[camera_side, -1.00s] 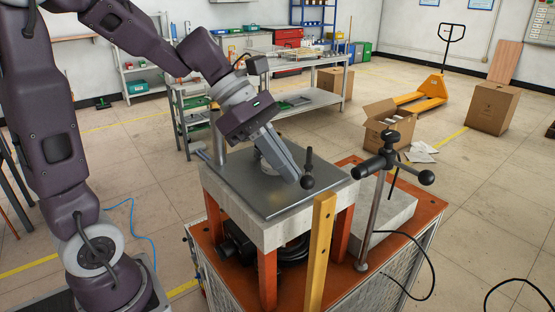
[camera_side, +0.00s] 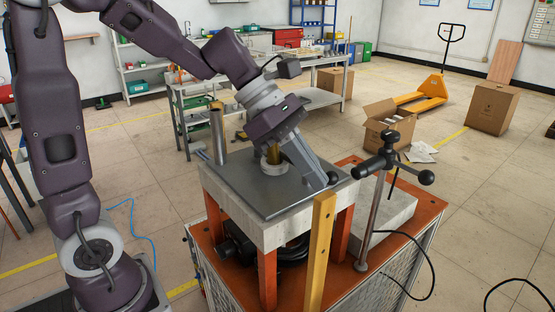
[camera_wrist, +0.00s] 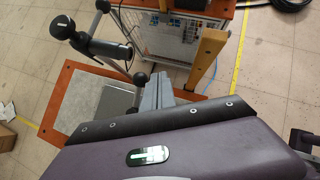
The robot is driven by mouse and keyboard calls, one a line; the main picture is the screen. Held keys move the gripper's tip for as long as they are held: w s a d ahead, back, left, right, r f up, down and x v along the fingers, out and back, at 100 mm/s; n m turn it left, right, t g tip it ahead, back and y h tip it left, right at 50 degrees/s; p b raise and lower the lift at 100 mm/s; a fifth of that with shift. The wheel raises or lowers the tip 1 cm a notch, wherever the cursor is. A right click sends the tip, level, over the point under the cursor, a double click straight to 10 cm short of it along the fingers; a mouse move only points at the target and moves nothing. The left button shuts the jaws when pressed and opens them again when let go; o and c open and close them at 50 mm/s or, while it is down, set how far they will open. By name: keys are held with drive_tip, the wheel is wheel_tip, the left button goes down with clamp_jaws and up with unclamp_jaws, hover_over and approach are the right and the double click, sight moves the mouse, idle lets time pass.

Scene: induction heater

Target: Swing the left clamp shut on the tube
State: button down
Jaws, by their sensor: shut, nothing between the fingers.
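My gripper (camera_side: 322,186) is shut and empty, tilted down over the front right of the metal plate. A black ball knob (camera_side: 332,178) is right beside its fingertips; I cannot tell whether they touch. A black knob also shows close to the fingers in the wrist view (camera_wrist: 140,78). I take this to be part of the left clamp, whose remainder is mostly hidden behind the gripper. A short brass-coloured tube (camera_side: 274,154) stands in a pale ring (camera_side: 274,166) on the plate, left of the fingers. Whether the clamp meets the tube is not visible.
A post with a black knobbed handle (camera_side: 390,163) stands on the orange base (camera_side: 410,235), right of the plate (camera_side: 235,188). A yellow upright bar (camera_side: 320,250) stands at the front. A metal cylinder (camera_side: 217,135) rises at the back left.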

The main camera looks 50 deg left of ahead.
drive_tip(key=shift+w+d, duration=0.15)
drive_tip(key=shift+w, duration=0.05)
idle(0.3)
drive_tip(key=s, duration=0.1)
drive_tip(key=s+r, duration=0.1)
drive_tip(key=s, duration=0.2)
drive_tip(key=shift+s+a+r, duration=0.25)
drive_tip(key=shift+a+r, duration=0.1)
drive_tip(key=shift+a, duration=0.05)
drive_tip(key=s+r, duration=0.5)
drive_tip(key=r, duration=0.1)
drive_tip(key=shift+s+a+r, duration=0.35)
drive_tip(key=shift+a+r, duration=0.05)
drive_tip(key=shift+a, duration=0.05)
drive_tip(key=s+a+f+m+t+y, duration=0.1)
drive_tip(key=s+a+f+m+y, duration=0.1)
drive_tip(key=m, duration=0.9)
drive_tip(key=s+a+f+m+t+y, duration=0.1)
drive_tip(key=s+a+f+m+y, duration=0.2)
drive_tip(key=m, duration=0.9)
drive_tip(key=s+f+y, duration=0.2)
drive_tip(key=s+f, duration=0.2)
drive_tip(key=shift+a, duration=0.1)
